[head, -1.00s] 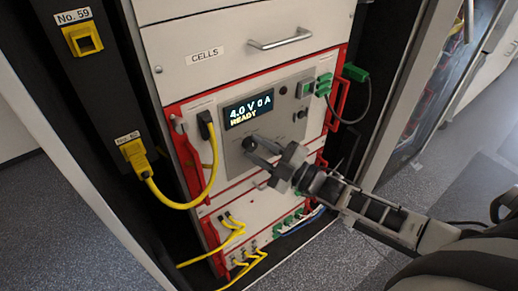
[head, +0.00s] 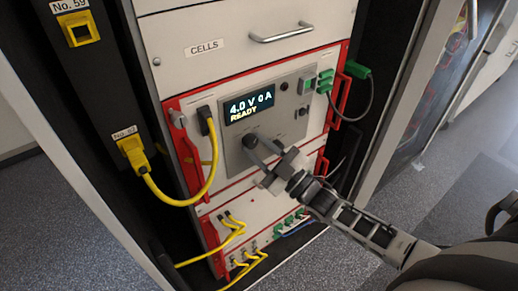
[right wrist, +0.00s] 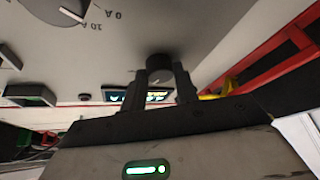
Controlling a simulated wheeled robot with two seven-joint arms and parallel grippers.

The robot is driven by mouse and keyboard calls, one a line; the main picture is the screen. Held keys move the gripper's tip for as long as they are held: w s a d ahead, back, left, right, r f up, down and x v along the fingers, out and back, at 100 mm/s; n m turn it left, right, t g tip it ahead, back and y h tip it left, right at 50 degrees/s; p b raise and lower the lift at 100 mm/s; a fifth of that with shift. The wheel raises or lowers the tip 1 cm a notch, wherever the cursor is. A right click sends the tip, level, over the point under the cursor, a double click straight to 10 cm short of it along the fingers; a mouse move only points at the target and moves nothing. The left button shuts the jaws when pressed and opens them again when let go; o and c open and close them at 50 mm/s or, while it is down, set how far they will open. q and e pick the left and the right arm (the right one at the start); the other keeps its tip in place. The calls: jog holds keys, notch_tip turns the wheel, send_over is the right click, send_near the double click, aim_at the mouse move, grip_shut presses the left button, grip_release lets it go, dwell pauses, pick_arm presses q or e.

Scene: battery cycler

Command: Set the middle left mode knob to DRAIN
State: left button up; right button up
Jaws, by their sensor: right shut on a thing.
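The battery cycler's front panel (head: 232,148) is grey, with a lit display (head: 249,107) reading "4.0 V 0 A READY". My right gripper (head: 256,147) reaches in from the right to the panel just below the display. In the right wrist view its two fingers (right wrist: 160,80) are shut on a round dark knob (right wrist: 158,65), one on each side. The fingers largely hide this knob in the head view. I cannot read its setting or any DRAIN label. My left gripper is not in view.
Another dial (right wrist: 50,10) with "0 A" and "10 A" marks is on the panel. A yellow cable (head: 212,165) hangs left of the panel, and green plugs (head: 326,80) sit at its right. Red handles (head: 338,102) flank the unit. A drawer marked CELLS (head: 204,49) is above.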

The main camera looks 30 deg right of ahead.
jog(key=shift+a+f+m+t+h, duration=0.1)
jog(key=shift+m+t+h, duration=0.35)
jog(key=shift+m, duration=0.6)
jog(key=shift+f+m+t+h, duration=0.1)
jog(key=shift+m+t+h, duration=0.35)
jog(key=shift+m, duration=0.6)
jog(key=o, duration=1)
jog(key=shift+r, duration=0.1)
jog(key=shift+s, duration=0.1)
jog(key=b+v, duration=0.2)
jog(key=v, duration=1.4)
jog(key=shift+s+a+r+b, duration=0.1)
jog(key=shift+r+b, duration=0.05)
jog(key=shift+b, duration=0.25)
